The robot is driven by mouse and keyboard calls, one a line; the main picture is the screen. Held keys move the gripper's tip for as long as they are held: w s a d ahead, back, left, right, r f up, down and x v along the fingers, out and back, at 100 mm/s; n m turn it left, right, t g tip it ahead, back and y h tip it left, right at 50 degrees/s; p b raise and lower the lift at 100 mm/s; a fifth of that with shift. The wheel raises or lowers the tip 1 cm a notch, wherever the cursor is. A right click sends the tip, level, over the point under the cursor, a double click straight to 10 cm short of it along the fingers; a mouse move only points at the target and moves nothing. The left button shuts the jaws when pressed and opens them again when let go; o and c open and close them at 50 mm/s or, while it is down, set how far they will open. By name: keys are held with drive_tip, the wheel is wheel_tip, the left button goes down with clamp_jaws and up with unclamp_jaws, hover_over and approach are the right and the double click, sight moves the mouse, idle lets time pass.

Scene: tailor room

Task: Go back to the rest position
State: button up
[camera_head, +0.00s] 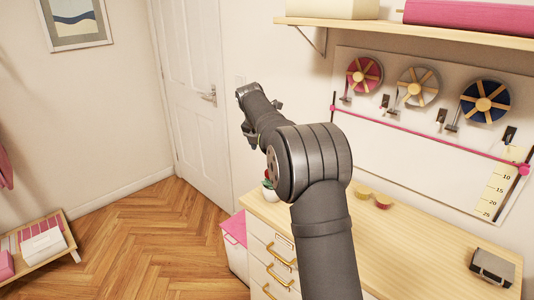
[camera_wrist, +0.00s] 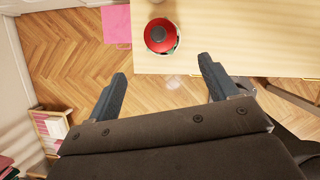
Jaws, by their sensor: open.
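My gripper (camera_wrist: 160,88) is open in the wrist view, its two dark fingers spread apart with nothing between them. It hangs over the floor beside the front edge of the wooden dresser top (camera_wrist: 230,30). In the head view my dark arm reaches up and away past the dresser (camera_head: 440,235), toward the white door, with my gripper (camera_head: 262,108) at its far end, high above the dresser. The fingertips are small and partly hidden there.
A round red object (camera_wrist: 160,35) stands at the dresser's edge. A pink-lidded bin (camera_head: 235,230) is beside the dresser. A low shelf (camera_head: 40,245) stands at left. Ribbon spools (camera_head: 417,88) hang on the wall board. A grey box (camera_head: 492,266) lies on the dresser. The herringbone floor is mostly clear.

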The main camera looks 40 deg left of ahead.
idle(0.3)
drive_tip(key=x, duration=1.2)
drive_tip(key=shift+f, duration=0.4)
wheel_tip(320, 180, up, 3)
drive_tip(key=shift+r, duration=0.65)
